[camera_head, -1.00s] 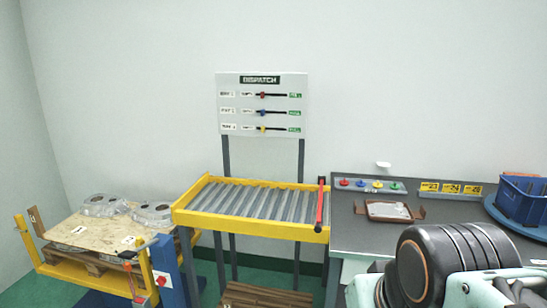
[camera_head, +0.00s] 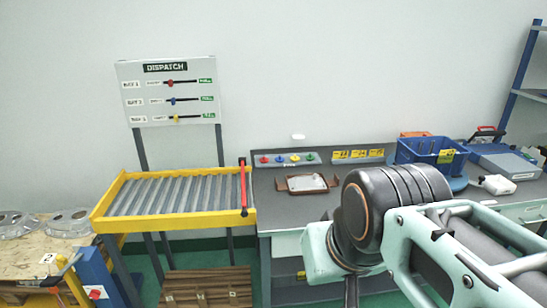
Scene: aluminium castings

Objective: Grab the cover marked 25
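No cover with a readable 25 shows in the head view. A flat, pale grey piece (camera_head: 305,183) lies in a brown-edged holder on the dark bench; I cannot read any mark on it. Silvery round castings (camera_head: 68,224) lie on a wooden pallet board at the far left, partly cut off by the picture edge, with no readable marks. Yellow labels (camera_head: 358,154) stand in a row at the back of the bench, too small to read surely. My arm fills the lower right, and my gripper is out of view.
A yellow-framed roller conveyor (camera_head: 178,220) with a red bar stands left of the bench (camera_head: 283,215), below a DISPATCH board (camera_head: 168,92). A blue bin (camera_head: 431,151) and grey case (camera_head: 505,165) are at the bench's right. A slatted wooden pallet (camera_head: 207,289) lies below the conveyor.

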